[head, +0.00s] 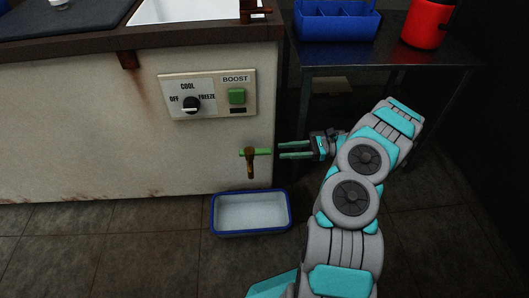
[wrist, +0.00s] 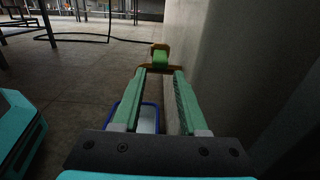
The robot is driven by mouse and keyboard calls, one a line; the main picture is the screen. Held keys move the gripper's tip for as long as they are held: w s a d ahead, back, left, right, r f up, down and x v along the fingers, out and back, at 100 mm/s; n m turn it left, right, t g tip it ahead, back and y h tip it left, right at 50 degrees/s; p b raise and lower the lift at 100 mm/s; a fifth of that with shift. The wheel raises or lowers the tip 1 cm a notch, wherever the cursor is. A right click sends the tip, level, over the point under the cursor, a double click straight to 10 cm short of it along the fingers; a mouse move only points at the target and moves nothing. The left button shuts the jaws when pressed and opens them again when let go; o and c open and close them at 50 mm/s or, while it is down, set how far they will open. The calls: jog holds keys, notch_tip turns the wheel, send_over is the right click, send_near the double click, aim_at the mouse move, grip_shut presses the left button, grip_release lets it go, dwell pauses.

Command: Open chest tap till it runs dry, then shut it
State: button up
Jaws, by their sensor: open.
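The chest tap has a brown spout (head: 250,168) and a green lever (head: 262,151), low on the front of the white chest (head: 60,130). The lever lies level, pointing right toward my gripper (head: 281,149). My gripper is open, its two green fingers pointing at the lever's end from the right. In the wrist view, the tap's green part (wrist: 160,58) shows just beyond and between the fingertips (wrist: 160,72). I cannot tell whether they touch the tap. A blue-rimmed tray (head: 214,222) stands on the floor under the spout, its inside pale. No stream from the spout can be made out.
A control panel with a black knob (head: 191,104) and a green BOOST button (head: 237,96) is above the tap. A dark metal table (head: 400,57) to the right holds a blue divided bin (head: 335,27) and a red container (head: 426,25). The floor before the chest is clear around the tray.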

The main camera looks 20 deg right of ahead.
aim_at(264, 150)
jog(key=x, duration=0.7)
jog(key=shift+w+a, duration=0.1)
jog(key=shift+a, duration=0.25)
grip_shut()
dwell(1.1)
